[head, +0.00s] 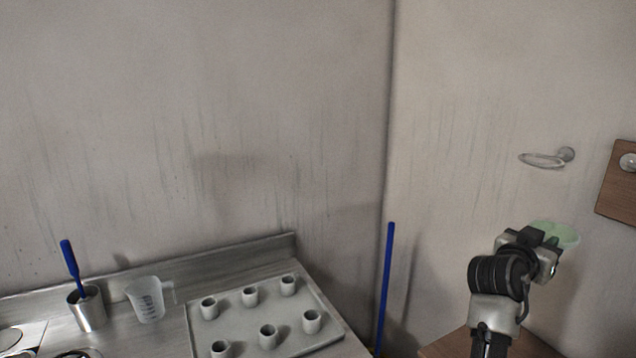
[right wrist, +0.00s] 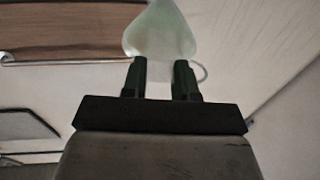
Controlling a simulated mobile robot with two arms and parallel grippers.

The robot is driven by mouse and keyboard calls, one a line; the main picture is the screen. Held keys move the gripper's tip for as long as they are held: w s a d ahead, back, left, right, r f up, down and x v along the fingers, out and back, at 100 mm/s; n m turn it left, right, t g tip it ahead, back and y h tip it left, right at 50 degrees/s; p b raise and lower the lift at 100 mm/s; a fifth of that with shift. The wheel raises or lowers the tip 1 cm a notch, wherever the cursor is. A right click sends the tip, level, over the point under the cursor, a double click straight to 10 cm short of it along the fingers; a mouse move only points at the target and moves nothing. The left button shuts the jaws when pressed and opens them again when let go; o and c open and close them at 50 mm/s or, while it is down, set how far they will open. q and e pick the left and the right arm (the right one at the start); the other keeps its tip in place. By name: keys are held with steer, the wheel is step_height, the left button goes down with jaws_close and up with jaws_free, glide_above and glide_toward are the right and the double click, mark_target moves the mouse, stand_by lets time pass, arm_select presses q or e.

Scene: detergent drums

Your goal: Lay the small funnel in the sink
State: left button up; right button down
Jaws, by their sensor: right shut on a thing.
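The small funnel (head: 559,234) is pale green and translucent. It shows at the right of the head view, partly hidden behind my right gripper (head: 545,245). In the right wrist view the funnel (right wrist: 160,32) stands out beyond the two dark fingers of the right gripper (right wrist: 159,75), which are shut on its narrow part. The gripper holds it up in the air, near the right-hand wall and well right of the steel counter. The sink is not clearly seen; only a bit of a metal rim (head: 75,353) shows at the lower left. My left gripper is out of view.
The steel counter (head: 150,338) carries a grey tray (head: 240,325) with several short pegs, a clear measuring jug (head: 148,300) and a metal cup (head: 88,308) with a blue-handled brush (head: 70,262). A blue pole (head: 385,285) stands in the corner. A wall ring (head: 543,160) and a wooden board (head: 618,185) are at right.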

steer(key=s+a+f+n+t+y, duration=0.35)
steer(key=a+f, duration=0.25)
steer(key=f, duration=0.4)
steer(key=s+a+f+n+t+y+b, duration=0.1)
steer(key=s+a+f+n+t+y, duration=0.1)
steer(key=s+a+f+n+y, duration=0.2)
steer(key=s+a+f+n+t+y+b, duration=0.2)
steer(key=s+a+f+n+y, duration=0.2)
steer(key=s+a, duration=0.9)
step_height(320, 180, down, 6)
steer(key=s+y, duration=0.1)
steer(key=y, duration=0.2)
steer(key=shift+a+t, duration=0.3)
steer(key=shift+t, duration=0.05)
steer(key=shift+s+r+y, duration=0.1)
steer(key=shift+y, duration=0.15)
